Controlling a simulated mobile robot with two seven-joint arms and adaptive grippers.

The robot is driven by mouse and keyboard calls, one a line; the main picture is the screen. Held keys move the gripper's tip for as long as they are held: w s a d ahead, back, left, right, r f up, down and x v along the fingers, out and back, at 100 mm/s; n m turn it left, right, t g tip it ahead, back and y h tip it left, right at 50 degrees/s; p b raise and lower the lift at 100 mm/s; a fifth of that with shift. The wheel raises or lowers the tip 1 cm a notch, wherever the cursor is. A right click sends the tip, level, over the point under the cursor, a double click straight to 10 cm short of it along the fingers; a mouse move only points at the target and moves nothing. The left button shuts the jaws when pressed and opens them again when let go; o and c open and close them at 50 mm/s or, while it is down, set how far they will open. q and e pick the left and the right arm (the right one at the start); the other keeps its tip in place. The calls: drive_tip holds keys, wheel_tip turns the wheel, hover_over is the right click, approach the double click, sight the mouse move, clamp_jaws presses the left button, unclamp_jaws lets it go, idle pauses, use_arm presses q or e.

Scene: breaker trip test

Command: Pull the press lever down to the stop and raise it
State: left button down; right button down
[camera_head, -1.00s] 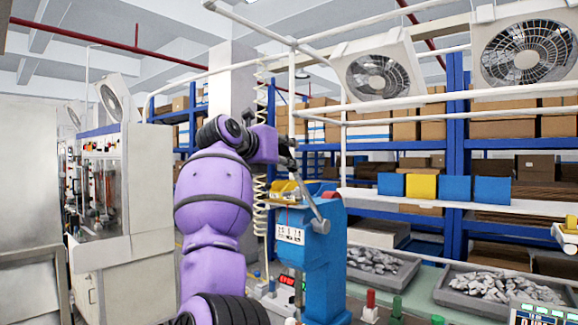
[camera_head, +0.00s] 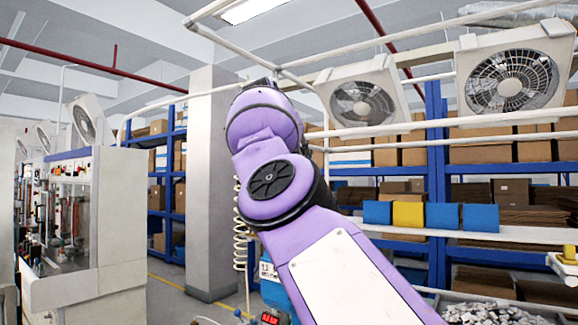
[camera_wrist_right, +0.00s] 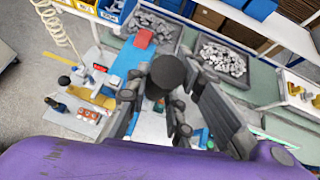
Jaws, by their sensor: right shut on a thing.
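The blue press (camera_head: 270,291) shows only as a small strip of its body in the head view, with a white label. My purple arm covers the rest, including the lever and the gripper. In the right wrist view my right gripper (camera_wrist_right: 160,105) is shut around a dark, round-ended grip (camera_wrist_right: 168,71), which appears to be the end of the press lever. The fingers stand on both sides of it. The lever's shaft and its angle cannot be made out. My left gripper is in neither view.
Grey trays of metal parts (camera_wrist_right: 222,58) lie on the bench beyond the gripper. A coiled cream hose (camera_head: 241,225) hangs left of the press. Shelves with blue and yellow bins (camera_head: 408,214) stand behind. Open floor shows at left.

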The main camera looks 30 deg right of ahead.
drive_tip(key=shift+w+d+r, duration=0.1)
drive_tip(key=shift+d+r, duration=0.05)
drive_tip(key=c, duration=2)
unclamp_jaws()
drive_tip(key=o, duration=0.5)
drive_tip(key=shift+c, duration=0.2)
drive_tip(key=shift+s+a+r, duration=0.2)
drive_tip(key=shift+s+a, duration=0.05)
drive_tip(key=shift+a, duration=0.15)
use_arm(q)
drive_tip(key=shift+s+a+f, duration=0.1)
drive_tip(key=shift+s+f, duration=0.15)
use_arm(e)
drive_tip(key=v, duration=1.1)
drive_tip(key=shift+d, duration=0.1)
